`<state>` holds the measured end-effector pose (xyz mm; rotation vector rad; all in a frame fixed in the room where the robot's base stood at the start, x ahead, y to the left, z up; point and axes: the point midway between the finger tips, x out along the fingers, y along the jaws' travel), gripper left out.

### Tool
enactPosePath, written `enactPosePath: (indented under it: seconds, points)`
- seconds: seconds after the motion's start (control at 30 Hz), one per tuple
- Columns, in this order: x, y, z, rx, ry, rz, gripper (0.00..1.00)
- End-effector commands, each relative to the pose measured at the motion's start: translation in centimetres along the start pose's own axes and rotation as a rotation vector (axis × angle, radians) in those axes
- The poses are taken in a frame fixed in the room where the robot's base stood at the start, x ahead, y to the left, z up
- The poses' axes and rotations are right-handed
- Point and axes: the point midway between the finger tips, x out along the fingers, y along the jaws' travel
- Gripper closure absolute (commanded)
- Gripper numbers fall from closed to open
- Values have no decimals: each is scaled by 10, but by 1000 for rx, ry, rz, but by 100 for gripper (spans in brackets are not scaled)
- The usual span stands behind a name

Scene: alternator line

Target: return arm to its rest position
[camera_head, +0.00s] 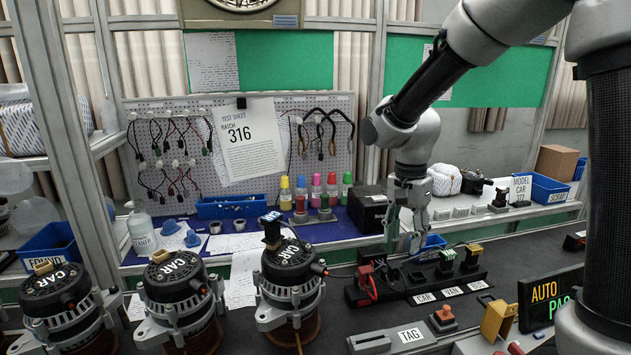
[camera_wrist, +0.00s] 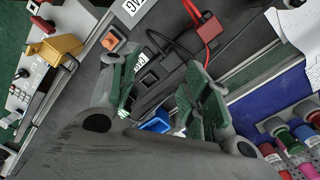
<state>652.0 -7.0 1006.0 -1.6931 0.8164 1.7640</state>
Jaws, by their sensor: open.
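My gripper (camera_head: 408,228) hangs pointing down in the head view, above the back of a black connector block (camera_head: 408,292). Its fingers are apart with nothing between them; the wrist view also shows the spread green-padded fingers (camera_wrist: 160,95). My arm reaches in from the upper right. Three alternators marked CAR stand in a row at the left: one at far left (camera_head: 62,300), one in the middle (camera_head: 180,295), and one nearest the block (camera_head: 290,285). The nearest one carries a dark connector (camera_head: 271,232) on top.
The block has labels reading CAR and VAN, and a red lead (camera_head: 367,280). A TAG plate (camera_head: 410,335), a yellow bracket (camera_head: 497,318) and an AUTO display (camera_head: 548,305) are at the front right. Coloured bottles (camera_head: 316,190) and a pegboard (camera_head: 285,150) of hanging leads stand behind.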

Motion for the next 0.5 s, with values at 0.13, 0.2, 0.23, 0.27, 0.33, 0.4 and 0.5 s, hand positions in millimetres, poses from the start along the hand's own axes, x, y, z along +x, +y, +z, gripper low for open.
enactPosePath:
  seconds: [0.13,0.2,0.23,0.27,0.33,0.4,0.5]
  points:
    - [-11,41,8,-398,-5,5,52]
    - [-24,69,10,-582,8,-14,52]
    - [-31,83,10,-658,19,-26,52]
    - [-37,96,11,-725,32,-38,52]
    - [-49,127,13,-854,69,-63,52]
    - [-60,156,16,-938,118,-88,52]
    - [-72,192,21,-976,197,-121,52]
